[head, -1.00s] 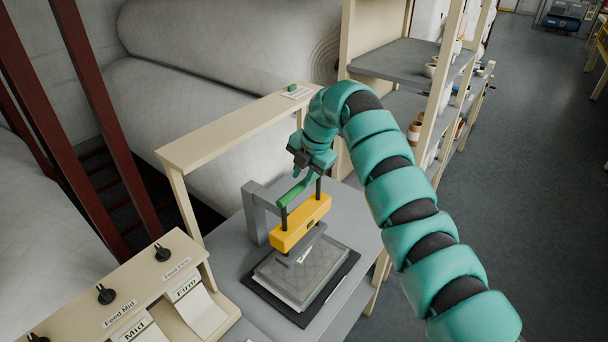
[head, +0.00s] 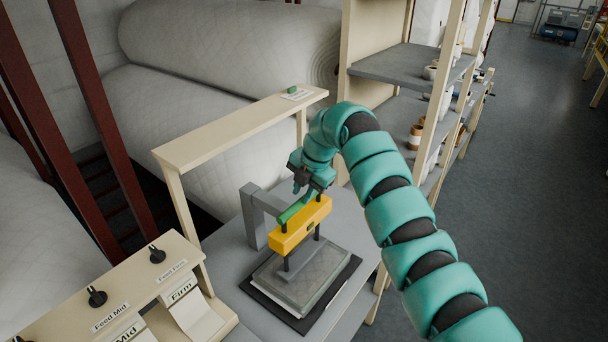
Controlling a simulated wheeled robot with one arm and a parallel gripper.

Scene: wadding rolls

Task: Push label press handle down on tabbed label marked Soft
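The label press stands on a grey bench, with a grey bracket (head: 255,215), a yellow block (head: 300,227) and a green handle (head: 296,208) on top. The handle sits low, close to the block. Thin dark posts run from the block down to a grey quilted pad (head: 305,275) on a black mat (head: 335,302). My gripper (head: 304,192) is above the handle's right end and seems to touch it; its fingers are too small to tell open from shut. The label marked Soft cannot be made out; the spot under the press is hidden.
A cream shelf (head: 240,122) spans behind the press, with a small green item (head: 293,90) on it. A label rack (head: 120,300) with Firm and Mid strips is at lower left. Large wadding rolls (head: 190,120) fill the back.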

